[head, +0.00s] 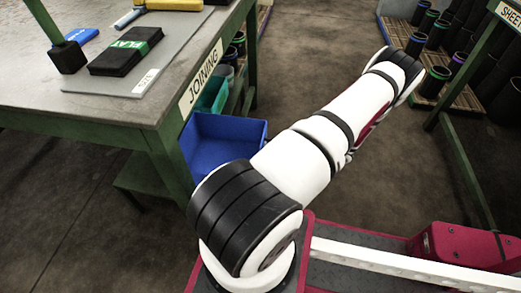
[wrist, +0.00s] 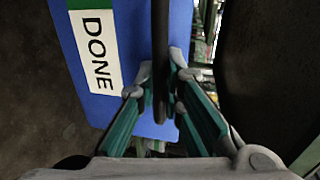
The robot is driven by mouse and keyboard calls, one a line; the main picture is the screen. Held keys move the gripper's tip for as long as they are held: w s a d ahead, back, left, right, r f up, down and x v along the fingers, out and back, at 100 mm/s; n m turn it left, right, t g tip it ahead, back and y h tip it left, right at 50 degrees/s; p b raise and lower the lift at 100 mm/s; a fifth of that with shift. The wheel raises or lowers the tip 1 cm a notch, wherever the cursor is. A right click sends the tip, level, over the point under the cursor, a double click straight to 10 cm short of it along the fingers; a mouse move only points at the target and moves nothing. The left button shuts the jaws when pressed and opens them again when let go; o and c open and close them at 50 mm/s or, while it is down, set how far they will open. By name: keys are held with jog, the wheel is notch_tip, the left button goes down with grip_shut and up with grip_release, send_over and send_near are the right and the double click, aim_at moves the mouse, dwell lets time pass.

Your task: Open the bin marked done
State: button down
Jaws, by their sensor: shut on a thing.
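In the wrist view a blue bin front (wrist: 135,38) carries a white label (wrist: 98,52) reading DONE, with a green band at its top. A thin dark bar (wrist: 160,28), which looks like the bin's handle, runs up and down in front of the blue face. My gripper (wrist: 160,78) is shut on this bar, one finger on each side. Whether the bin is open at all cannot be told here. In the head view my arm reaches to the upper right, and my gripper and the DONE label do not show.
A workbench marked JOINING (head: 202,78) stands at left in the head view, with an open blue bin (head: 225,145) beside its leg. Racks of dark sleeves (head: 437,80) stand at upper right. A large dark round shape (wrist: 265,75) is close at right in the wrist view.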

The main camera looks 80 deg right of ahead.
jog(key=shift+s, duration=0.25)
jog(key=c, duration=1.7)
grip_release()
jog(key=v, duration=1.2)
